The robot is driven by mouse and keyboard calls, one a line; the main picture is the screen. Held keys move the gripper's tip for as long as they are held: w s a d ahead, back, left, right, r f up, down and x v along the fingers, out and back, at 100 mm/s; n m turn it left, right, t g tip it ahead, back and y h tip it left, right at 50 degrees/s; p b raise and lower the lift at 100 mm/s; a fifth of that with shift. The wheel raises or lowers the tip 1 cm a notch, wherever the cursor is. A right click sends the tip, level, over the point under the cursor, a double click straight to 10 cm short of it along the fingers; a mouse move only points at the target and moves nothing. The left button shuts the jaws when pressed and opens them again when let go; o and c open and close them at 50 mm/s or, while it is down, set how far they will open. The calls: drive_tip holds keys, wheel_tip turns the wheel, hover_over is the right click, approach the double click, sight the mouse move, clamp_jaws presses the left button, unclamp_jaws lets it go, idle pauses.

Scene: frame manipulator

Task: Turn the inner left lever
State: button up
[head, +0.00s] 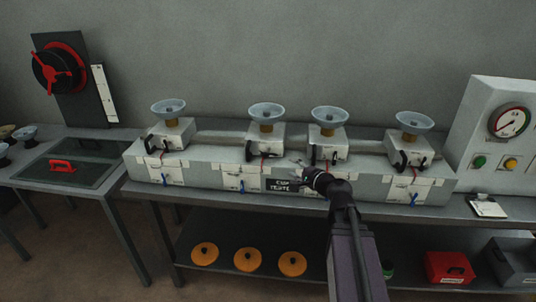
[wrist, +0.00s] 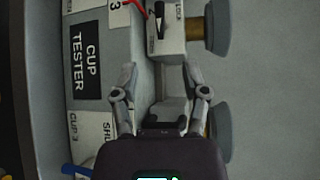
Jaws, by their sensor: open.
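A grey-white cup tester bench (head: 205,172) carries a row of several blocks, each with a blue-grey dish and a black lever. The inner left lever (head: 249,151) is a dark handle on the front of the second block from the left.
The inner right block (head: 328,145) stands close to my gripper's right. A black "CUP TESTER" sign (head: 283,185) is on the bench front. A gauge panel (head: 500,130) stands at the right. A side table with a red handle (head: 62,166) is at the left.

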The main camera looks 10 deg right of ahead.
sight(270, 155)
drive_tip(key=shift+w, duration=0.1)
drive_tip(key=b+x, duration=0.2)
drive_tip(key=x, duration=1.1)
drive_tip(key=shift+w+a, duration=0.2)
drive_tip(key=shift+w, duration=0.05)
clamp_jaws()
